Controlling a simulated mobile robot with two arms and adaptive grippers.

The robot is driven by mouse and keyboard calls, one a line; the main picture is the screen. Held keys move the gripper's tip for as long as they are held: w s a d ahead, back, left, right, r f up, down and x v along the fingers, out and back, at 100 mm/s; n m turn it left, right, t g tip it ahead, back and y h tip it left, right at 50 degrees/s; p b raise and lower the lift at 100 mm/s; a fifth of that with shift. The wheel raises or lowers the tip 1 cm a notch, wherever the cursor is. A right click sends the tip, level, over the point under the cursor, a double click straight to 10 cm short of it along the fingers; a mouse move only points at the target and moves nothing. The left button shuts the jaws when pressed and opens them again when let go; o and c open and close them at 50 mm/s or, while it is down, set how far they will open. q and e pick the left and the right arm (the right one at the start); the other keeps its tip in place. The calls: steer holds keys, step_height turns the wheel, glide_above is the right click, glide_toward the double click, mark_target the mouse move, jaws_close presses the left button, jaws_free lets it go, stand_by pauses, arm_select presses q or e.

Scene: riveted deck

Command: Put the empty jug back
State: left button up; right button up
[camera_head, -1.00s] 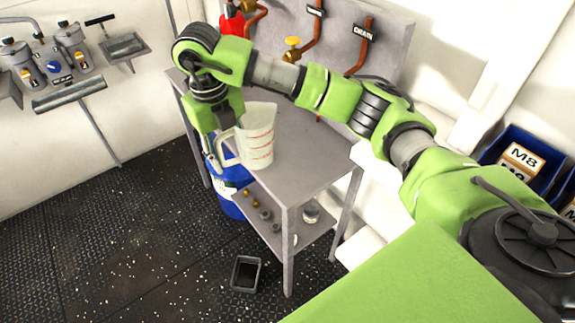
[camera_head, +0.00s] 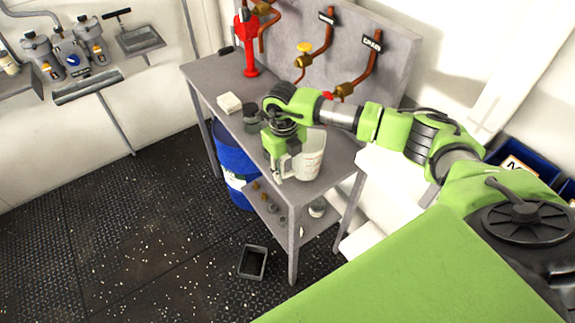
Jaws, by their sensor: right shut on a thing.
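The jug (camera_head: 312,158) is a translucent white measuring jug with red markings. It is upright at the front right part of the grey bench top (camera_head: 335,170), partly hidden by my right arm. I cannot tell whether its base touches the bench. My right gripper (camera_head: 283,172) points down at the jug's left side and is shut on its handle. The jug's inside is hidden. My left gripper is out of view.
On the bench stand a red hand pump (camera_head: 247,45), a white block of cloths or paper (camera_head: 229,103) and a dark grey cup (camera_head: 250,118). Pipes with valves (camera_head: 305,50) rise behind. A blue drum (camera_head: 232,165) stands below left. A small black tray (camera_head: 253,262) lies on the floor.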

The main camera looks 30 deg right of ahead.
steer(key=shift+a+f, duration=0.1)
steer(key=shift+f, duration=0.05)
steer(key=shift+f, duration=0.1)
steer(key=o, duration=1.2)
